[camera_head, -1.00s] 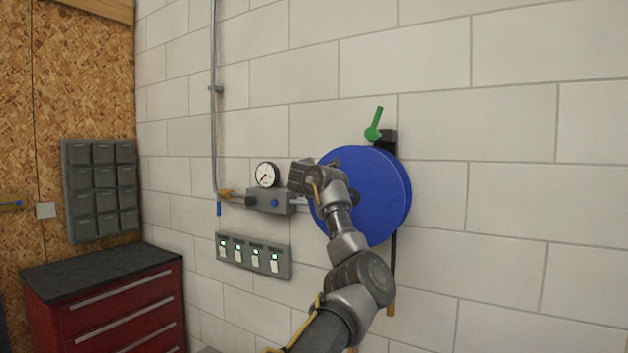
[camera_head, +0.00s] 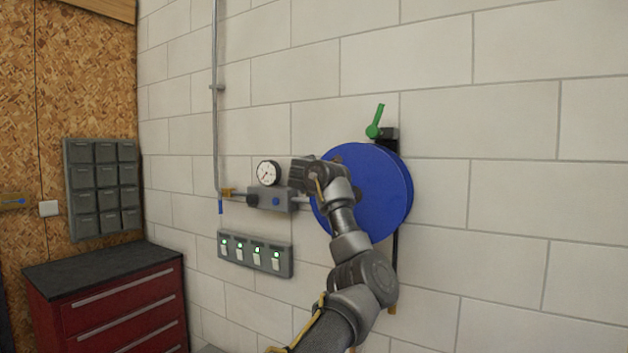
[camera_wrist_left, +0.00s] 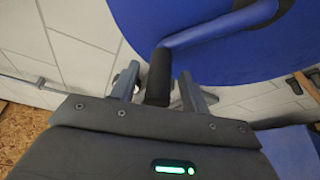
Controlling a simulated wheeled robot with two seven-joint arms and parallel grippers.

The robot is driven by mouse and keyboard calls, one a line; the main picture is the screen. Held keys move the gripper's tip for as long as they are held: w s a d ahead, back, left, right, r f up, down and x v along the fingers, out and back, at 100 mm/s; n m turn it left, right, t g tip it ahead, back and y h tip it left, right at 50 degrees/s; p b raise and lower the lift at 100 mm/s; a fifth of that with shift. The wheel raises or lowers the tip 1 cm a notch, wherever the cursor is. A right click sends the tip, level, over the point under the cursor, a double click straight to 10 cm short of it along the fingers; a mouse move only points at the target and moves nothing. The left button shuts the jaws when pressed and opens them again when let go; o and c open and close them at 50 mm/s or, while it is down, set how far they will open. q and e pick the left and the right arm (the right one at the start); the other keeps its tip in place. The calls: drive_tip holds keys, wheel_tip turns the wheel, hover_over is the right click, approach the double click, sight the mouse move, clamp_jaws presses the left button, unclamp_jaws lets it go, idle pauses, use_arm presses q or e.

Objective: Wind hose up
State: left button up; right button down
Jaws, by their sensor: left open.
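The blue hose reel (camera_head: 378,190) is mounted on the block wall. A dark hose (camera_head: 395,260) hangs below it, partly behind my arm. In the left wrist view the reel's blue face (camera_wrist_left: 185,20) carries a blue crank arm (camera_wrist_left: 225,25) with a black handle (camera_wrist_left: 158,70). My left gripper (camera_wrist_left: 158,92) is open, one finger on each side of this handle. Contact with it cannot be told. In the head view my left gripper (camera_head: 303,173) is at the left edge of the reel, and my wrist hides part of the reel. My right gripper is not in view.
A green lever (camera_head: 376,122) stands at the reel's top. Left of the reel are a gauge (camera_head: 268,173), a valve block (camera_head: 268,199) and a switch panel (camera_head: 255,254). A red tool cabinet (camera_head: 110,305) stands at lower left. The wall to the right is bare.

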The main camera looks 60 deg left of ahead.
use_arm(q)
drive_tip(key=b+v, duration=0.3)
drive_tip(key=v, duration=0.6)
drive_tip(key=shift+d+b, duration=0.35)
drive_tip(key=shift+d, duration=0.05)
drive_tip(key=shift+w+a, duration=0.1)
drive_tip(key=shift+a, duration=0.05)
